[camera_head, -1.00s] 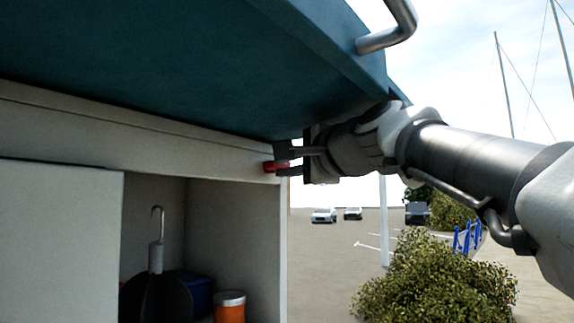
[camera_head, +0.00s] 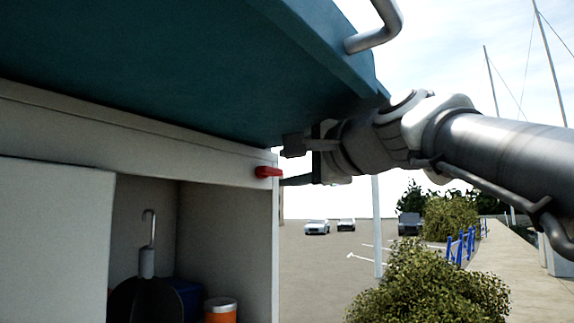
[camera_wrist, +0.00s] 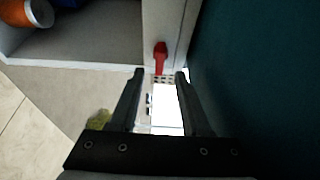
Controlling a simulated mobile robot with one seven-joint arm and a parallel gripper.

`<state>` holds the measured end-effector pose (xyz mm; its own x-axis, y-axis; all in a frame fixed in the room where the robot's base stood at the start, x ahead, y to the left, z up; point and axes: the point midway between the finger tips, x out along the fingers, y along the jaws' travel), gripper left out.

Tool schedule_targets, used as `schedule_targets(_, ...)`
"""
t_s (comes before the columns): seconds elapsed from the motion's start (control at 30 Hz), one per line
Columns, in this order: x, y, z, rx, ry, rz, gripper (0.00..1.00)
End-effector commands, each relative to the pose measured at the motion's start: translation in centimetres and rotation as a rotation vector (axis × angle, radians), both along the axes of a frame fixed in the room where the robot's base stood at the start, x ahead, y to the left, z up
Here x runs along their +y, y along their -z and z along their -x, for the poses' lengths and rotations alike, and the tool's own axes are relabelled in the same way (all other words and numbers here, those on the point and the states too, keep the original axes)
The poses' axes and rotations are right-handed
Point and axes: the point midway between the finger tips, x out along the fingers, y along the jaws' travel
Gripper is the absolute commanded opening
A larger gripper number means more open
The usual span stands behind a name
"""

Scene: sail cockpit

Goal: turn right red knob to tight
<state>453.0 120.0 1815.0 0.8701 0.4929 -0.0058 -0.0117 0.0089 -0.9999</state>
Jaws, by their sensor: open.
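The red knob (camera_head: 268,172) sits on the white panel near its right end, just under the teal overhang. In the wrist view the red knob (camera_wrist: 160,57) lies ahead of the fingertips, roughly between their lines. My gripper (camera_head: 287,163) is open, to the right of the knob under the overhang. In the wrist view the two fingers of my gripper (camera_wrist: 160,73) are spread with nothing between them. A small gap shows between the fingertips and the knob.
The teal overhang (camera_head: 200,70) is close above my gripper, with a metal rail (camera_head: 375,28) on its edge. Below the panel is an open white compartment with an umbrella (camera_head: 148,262) and an orange container (camera_head: 220,311). Open ground lies to the right.

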Motion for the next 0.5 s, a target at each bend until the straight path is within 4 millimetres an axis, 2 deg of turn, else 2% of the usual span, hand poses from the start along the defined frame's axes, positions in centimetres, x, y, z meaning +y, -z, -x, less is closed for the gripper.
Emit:
schedule_targets(0.03,-0.7,0.3,1.3,-0.004,0.002,0.000,0.47)
schedule_targets(0.2,-2.8,0.3,5.0,-0.004,0.001,0.000,0.47)
schedule_targets(0.5,-5.7,0.1,10.1,-0.001,-0.001,-0.001,0.47)
